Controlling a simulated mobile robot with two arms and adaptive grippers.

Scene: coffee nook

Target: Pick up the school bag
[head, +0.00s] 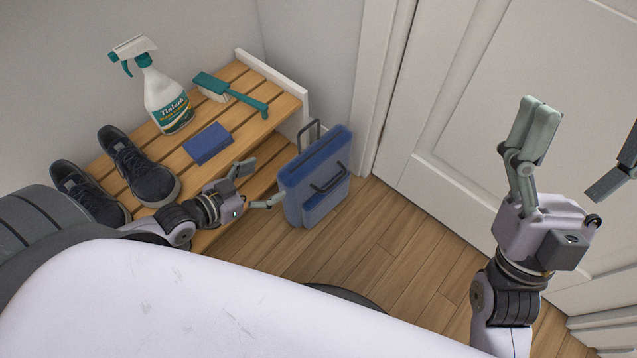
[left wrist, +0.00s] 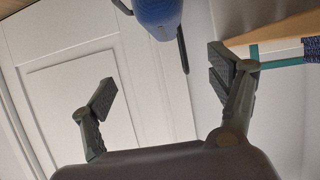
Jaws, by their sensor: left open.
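The school bag (head: 318,178) is blue with dark handles. It stands upright on the wooden floor, beside the right end of the slatted bench. My left gripper (head: 262,183) is open and empty just left of the bag, with its fingers pointing towards it and apart from it. In the left wrist view, the bag (left wrist: 157,14) shows at the top, beyond the two spread fingers (left wrist: 160,82); its upper part is cut off by the frame. My right gripper (head: 575,150) is raised at the right, open and empty, with one finger partly out of frame.
The slatted bench (head: 262,128) holds a spray bottle (head: 165,100), a green brush (head: 232,94), a folded blue cloth (head: 208,143) and dark shoes (head: 138,166). A white door (head: 480,110) stands behind the bag. The floor (head: 390,240) right of the bag is clear.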

